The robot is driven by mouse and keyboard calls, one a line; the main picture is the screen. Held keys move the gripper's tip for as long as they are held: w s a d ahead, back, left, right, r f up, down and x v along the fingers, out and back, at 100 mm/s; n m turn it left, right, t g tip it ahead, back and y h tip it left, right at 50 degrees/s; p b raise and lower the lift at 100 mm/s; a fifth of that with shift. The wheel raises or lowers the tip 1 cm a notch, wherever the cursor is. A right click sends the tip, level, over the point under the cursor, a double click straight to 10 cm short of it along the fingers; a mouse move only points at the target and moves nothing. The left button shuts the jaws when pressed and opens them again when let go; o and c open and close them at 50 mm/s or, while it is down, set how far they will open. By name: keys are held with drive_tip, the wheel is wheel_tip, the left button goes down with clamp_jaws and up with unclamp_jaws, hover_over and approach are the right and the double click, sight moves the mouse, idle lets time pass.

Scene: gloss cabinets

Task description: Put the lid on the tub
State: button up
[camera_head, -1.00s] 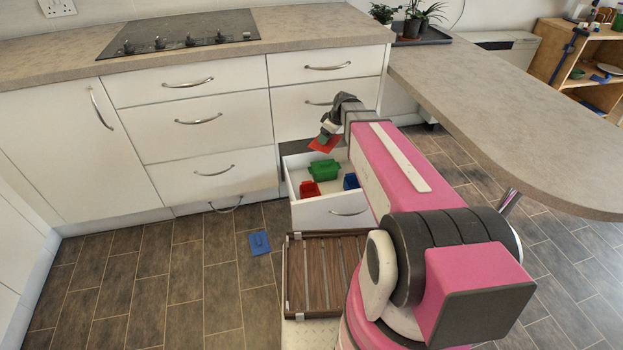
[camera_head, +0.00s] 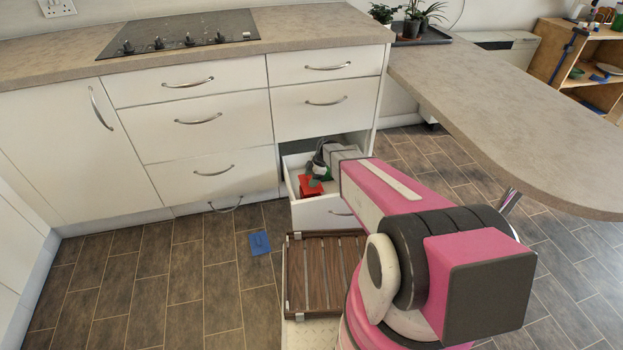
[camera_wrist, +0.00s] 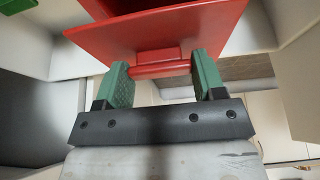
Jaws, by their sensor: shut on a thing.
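My gripper (camera_wrist: 162,68) is shut on the raised handle of the red lid (camera_wrist: 150,38) in the wrist view. In the head view the red lid (camera_head: 309,188) is low in the open drawer, at the spot of the red tub. It hides the red tub there. In the wrist view a darker red surface (camera_wrist: 140,5) shows beyond the lid and looks like part of the tub. I cannot tell whether the lid is seated or just above the rim.
The open drawer (camera_head: 322,214) surrounds my gripper closely. A green tub (camera_wrist: 18,5) is beside the lid, mostly hidden in the head view. A blue lid (camera_head: 259,242) lies on the floor. A slatted wooden rack (camera_head: 325,272) stands before the drawer.

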drive_tip(key=shift+f, duration=0.1)
drive_tip(key=shift+f, duration=2.2)
drive_tip(key=shift+f, duration=0.7)
drive_tip(key=o, duration=1)
drive_tip(key=shift+r, duration=0.1)
drive_tip(key=v, duration=1)
drive_tip(key=shift+d+r, duration=0.1)
drive_tip(key=shift+r, duration=0.2)
